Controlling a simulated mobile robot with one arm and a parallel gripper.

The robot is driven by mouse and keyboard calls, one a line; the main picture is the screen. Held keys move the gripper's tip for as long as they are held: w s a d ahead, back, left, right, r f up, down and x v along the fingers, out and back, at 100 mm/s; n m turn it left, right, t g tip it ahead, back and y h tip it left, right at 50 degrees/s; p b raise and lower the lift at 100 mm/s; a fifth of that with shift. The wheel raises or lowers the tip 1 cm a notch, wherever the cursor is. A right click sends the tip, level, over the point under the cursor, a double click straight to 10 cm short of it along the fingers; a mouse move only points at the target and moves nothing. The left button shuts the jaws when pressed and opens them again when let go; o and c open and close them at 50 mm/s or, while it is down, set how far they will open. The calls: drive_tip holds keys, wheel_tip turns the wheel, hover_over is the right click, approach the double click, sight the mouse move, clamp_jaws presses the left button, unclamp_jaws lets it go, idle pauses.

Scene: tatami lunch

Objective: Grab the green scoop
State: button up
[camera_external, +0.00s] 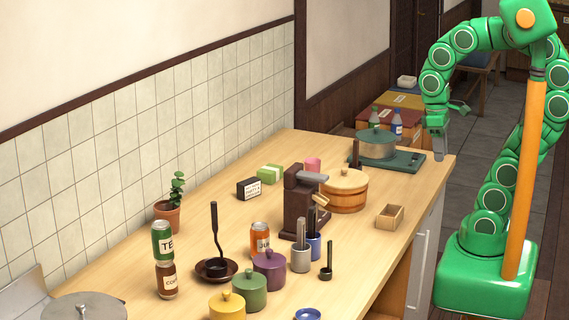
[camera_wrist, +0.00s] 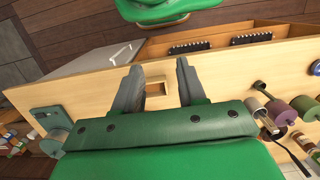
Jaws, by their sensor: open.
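I cannot make out a clearly green scoop. A small dark scoop-like piece (camera_external: 326,273) with an upright handle stands near the front edge of the counter in the external view; its colour is too dark to tell. A black ladle (camera_external: 215,235) stands upright in a dark dish (camera_external: 203,273) further left. My gripper (camera_external: 438,152) is open and empty above the counter's far right end, well apart from both. In the wrist view its two fingers (camera_wrist: 160,66) are spread, with a small wooden box (camera_wrist: 155,88) showing between them.
Purple (camera_external: 269,271), green (camera_external: 249,292) and yellow (camera_external: 227,307) lidded jars stand near the scoop-like piece. Grey (camera_external: 300,260) and blue (camera_external: 314,247) cups holding utensils stand beside a brown grinder (camera_external: 299,208). A wooden tub (camera_external: 345,198) and pot (camera_external: 376,147) stand further back.

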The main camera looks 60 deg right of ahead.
drive_tip(key=w+a+r+t+y, duration=0.3)
drive_tip(key=w+a+r+t, duration=0.15)
drive_tip(key=w+a, duration=0.65)
drive_tip(key=w+a+r+t+y, duration=0.4)
drive_tip(key=w+a, duration=0.3)
drive_tip(key=a, duration=0.8)
drive_tip(key=w+a+r+t+y, duration=0.2)
drive_tip(key=w+a+r+t, duration=0.35)
drive_tip(key=w+a, duration=0.6)
drive_tip(key=m+h, duration=0.5)
drive_tip(key=h, duration=1)
hover_over(331, 270)
drive_tip(key=s+a, duration=0.1)
drive_tip(key=s, duration=0.1)
drive_tip(key=shift+f, duration=16.55)
drive_tip(key=shift+w+d+f, duration=0.25)
drive_tip(key=shift+w+f, duration=0.25)
drive_tip(key=shift+w+d+f, duration=0.25)
drive_tip(key=shift+w+f, duration=0.2)
drive_tip(key=shift+w, duration=0.05)
drive_tip(key=shift+x, duration=1.35)
